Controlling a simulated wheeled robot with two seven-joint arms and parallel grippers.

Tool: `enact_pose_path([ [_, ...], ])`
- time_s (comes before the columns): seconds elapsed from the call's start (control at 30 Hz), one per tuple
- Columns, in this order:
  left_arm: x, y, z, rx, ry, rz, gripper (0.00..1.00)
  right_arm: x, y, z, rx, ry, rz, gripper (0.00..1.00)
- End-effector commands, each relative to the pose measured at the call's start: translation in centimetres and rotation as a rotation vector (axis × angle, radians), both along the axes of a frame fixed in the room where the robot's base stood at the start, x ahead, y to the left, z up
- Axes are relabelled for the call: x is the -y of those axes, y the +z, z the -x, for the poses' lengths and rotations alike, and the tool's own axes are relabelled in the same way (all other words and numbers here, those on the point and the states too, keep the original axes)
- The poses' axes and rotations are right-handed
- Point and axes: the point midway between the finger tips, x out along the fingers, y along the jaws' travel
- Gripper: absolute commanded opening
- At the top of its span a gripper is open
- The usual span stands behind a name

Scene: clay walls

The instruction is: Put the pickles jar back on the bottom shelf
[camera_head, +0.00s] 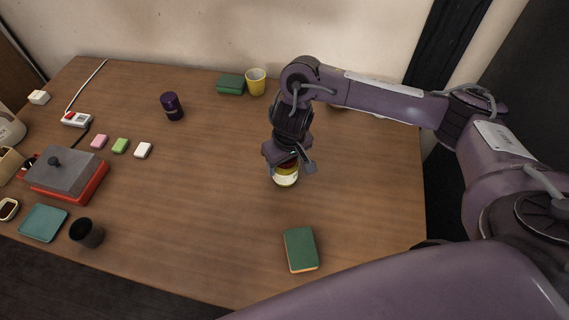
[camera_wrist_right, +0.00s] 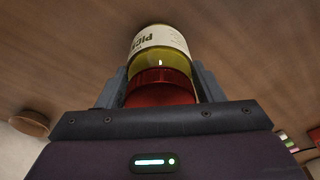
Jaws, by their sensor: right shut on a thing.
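The pickles jar (camera_head: 286,177) is a yellow-green jar with a pale label and a dark red lid. It is at the middle of the wooden table (camera_head: 215,215). My right gripper (camera_head: 288,160) comes down over it from above and is shut on its lid. The right wrist view shows the red lid (camera_wrist_right: 161,86) between the two fingers and the label (camera_wrist_right: 158,42) beyond. Whether the jar touches the table is hard to tell. No shelf is in view. My left gripper does not show.
A green book-like block (camera_head: 300,249) lies in front of the jar. A yellow cup (camera_head: 256,82), a green block (camera_head: 230,85) and a purple can (camera_head: 172,106) stand at the back. A red-and-grey box (camera_head: 68,173) and a dark cup (camera_head: 87,233) are at left. Table around the jar is clear.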

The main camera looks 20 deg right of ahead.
Motion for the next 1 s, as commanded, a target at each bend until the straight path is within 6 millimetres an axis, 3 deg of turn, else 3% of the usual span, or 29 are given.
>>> enact_pose_path([
  [0.33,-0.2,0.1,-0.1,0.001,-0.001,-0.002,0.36,0.0,-0.1,-0.1,0.002,-0.001,-0.001,0.24],
  [0.37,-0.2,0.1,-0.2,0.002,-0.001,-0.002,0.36,0.0,-0.2,0.0,0.001,0.0,-0.001,0.63],
  [0.5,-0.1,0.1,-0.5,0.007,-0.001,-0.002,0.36,0.0,-0.2,0.0,0.001,0.0,-0.001,0.82],
  [0.83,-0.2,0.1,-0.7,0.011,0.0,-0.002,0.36,0.0,0.1,-0.1,0.003,0.0,0.0,0.83],
  [1.0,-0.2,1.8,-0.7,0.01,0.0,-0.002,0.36,0.0,2.8,0.1,0.007,0.002,0.0,0.83],
])
